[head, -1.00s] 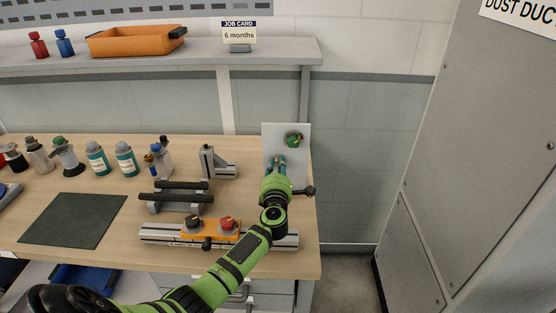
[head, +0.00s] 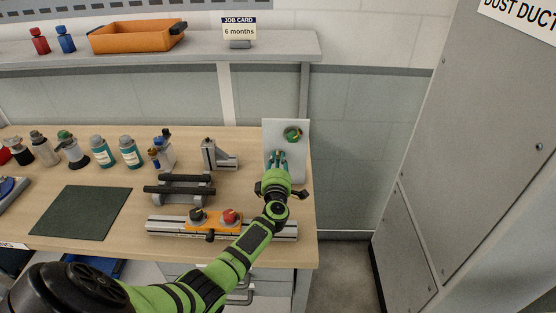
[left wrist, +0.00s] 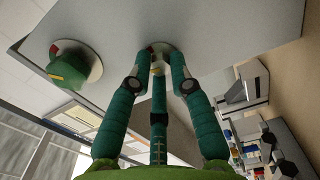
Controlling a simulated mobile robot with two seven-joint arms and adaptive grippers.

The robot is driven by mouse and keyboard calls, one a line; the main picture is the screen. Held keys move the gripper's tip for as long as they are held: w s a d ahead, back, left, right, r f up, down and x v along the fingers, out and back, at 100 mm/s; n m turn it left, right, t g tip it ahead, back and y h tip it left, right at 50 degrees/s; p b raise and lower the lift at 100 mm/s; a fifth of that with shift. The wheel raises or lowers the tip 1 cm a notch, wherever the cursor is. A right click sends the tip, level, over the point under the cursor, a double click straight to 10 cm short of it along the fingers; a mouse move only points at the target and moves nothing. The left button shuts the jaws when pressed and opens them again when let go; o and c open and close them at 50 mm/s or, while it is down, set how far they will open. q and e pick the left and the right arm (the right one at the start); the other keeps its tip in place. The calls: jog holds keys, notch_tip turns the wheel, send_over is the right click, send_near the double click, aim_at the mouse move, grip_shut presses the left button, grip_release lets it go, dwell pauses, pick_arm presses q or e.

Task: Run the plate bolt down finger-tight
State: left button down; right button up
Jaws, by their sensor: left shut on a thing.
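A light grey upright plate (head: 301,160) stands at the right end of the bench; it fills much of the left wrist view (left wrist: 225,25). My left gripper (head: 280,157) reaches to the plate's face below a green knob (head: 292,134). In the left wrist view, the teal fingertips (left wrist: 160,58) close in at a round seat (left wrist: 158,48) on the plate. They are shut on the plate bolt, which is mostly hidden between them. The green knob, with a red part, shows left of the fingers (left wrist: 68,70). My right gripper is not in view.
An orange fixture with a black and a red knob (head: 230,216) sits on a rail under my left arm. A black-barred stand (head: 180,188) and a grey bracket (head: 215,157) are to the left. A grey cabinet (head: 470,150) stands at the right.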

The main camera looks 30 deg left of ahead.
pick_arm(q)
jog(key=shift+s+a+f, duration=0.1)
jog(key=shift+f, duration=0.05)
jog(key=c, duration=1.1)
grip_release()
jog(key=shift+s+d, duration=0.4)
jog(key=shift+s, duration=0.05)
jog(key=v, duration=1)
jog(key=shift+s+d, duration=0.15)
jog(key=shift+s, duration=0.25)
